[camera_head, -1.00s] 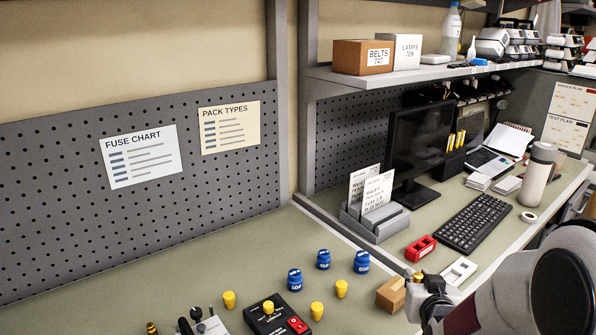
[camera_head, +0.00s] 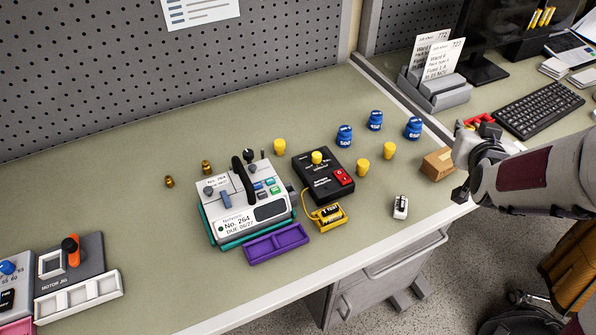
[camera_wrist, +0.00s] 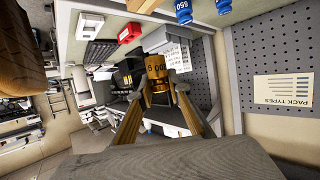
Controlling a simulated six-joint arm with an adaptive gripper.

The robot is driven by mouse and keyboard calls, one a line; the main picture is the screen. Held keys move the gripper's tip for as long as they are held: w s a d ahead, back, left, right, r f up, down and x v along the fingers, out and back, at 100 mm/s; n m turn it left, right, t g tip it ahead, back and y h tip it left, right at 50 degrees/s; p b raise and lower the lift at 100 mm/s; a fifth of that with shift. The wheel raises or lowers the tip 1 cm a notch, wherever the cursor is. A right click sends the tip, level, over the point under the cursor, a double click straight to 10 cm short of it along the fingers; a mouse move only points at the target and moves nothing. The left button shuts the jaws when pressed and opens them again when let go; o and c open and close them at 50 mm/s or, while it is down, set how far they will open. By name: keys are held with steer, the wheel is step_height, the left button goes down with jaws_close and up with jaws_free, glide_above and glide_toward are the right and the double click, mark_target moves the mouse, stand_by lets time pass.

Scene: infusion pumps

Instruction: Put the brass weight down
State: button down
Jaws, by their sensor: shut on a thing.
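A brass weight (camera_wrist: 156,70) with dark markings stands between the fingertips of my gripper (camera_wrist: 158,88) in the wrist view. My gripper is shut on it. Two small brass pieces (camera_head: 207,167) (camera_head: 169,181) stand on the green bench top (camera_head: 120,210), left of a white pump unit (camera_head: 245,205).
A black box (camera_head: 323,178), a purple tray (camera_head: 276,243) and a yellow pack (camera_head: 328,216) are mid-bench. The bench is clear behind the brass pieces and front left of the pump.

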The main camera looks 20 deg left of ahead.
steer(key=s+a+n+g+y, duration=0.1)
steer(key=s+a+n+y, duration=0.2)
steer(key=a, duration=1.5)
steer(key=s+a+n+g+y, duration=0.1)
steer(key=s+a+n+y, duration=0.25)
steer(key=a, duration=1.45)
steer(key=s+a+n+g+y, duration=0.4)
steer(key=s+a+n+y, duration=0.1)
steer(key=s+a, duration=1.9)
steer(key=shift+w+a+f, duration=0.1)
steer(key=shift+w+f, duration=0.1)
steer(key=shift+f, duration=1.3)
steer(key=shift+w+f, duration=0.15)
steer(key=shift+f, duration=1.3)
steer(key=shift+f+m+h, duration=0.1)
steer(key=shift+m+h, duration=0.15)
steer(key=shift+h, duration=0.1)
steer(key=shift+f, duration=3)
